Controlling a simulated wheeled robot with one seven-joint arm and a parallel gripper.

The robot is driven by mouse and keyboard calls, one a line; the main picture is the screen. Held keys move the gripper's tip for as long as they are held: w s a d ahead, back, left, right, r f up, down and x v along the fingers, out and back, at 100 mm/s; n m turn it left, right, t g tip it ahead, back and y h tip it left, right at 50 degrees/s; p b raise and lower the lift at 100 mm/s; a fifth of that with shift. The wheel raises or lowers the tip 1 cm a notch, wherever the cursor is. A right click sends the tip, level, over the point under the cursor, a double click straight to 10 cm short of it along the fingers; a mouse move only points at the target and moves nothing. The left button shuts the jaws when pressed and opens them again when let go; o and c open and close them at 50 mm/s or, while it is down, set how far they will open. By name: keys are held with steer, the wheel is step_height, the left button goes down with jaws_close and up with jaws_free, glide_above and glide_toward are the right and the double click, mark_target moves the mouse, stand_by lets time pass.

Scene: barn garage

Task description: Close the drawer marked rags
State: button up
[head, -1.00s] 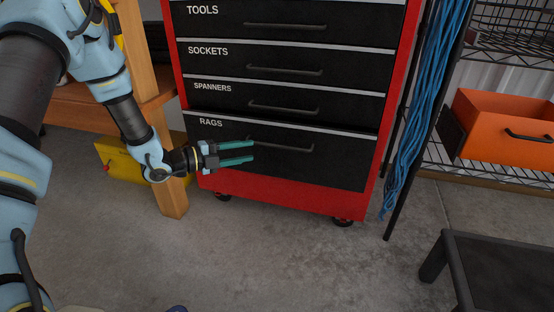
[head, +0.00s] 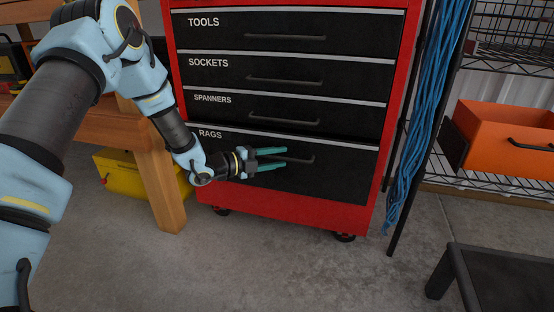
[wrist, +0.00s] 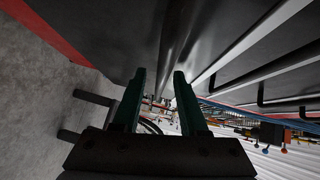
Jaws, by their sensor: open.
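The rags drawer (head: 340,185) is the lowest black front of the red tool cabinet, with a pale strip along its top edge. A dark gap above it suggests it stands slightly out from the cabinet. Its bar handle (head: 307,159) is partly behind my fingers. My gripper (head: 286,157) is open, with its green fingers pointing right, in front of the drawer beside the handle. In the wrist view the gripper (wrist: 158,76) has nothing clearly between its fingers, and the dark drawer front (wrist: 100,30) is close. Contact cannot be told.
The spanners drawer (head: 345,122), sockets drawer (head: 350,88) and tools drawer (head: 355,35) above look shut. A wooden bench leg (head: 160,185) stands left, near my arm. Blue cables (head: 425,120), a wire shelf with an orange bin (head: 490,145) and a low black table (head: 510,280) are right.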

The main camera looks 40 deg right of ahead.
jaws_close()
stand_by(1.4)
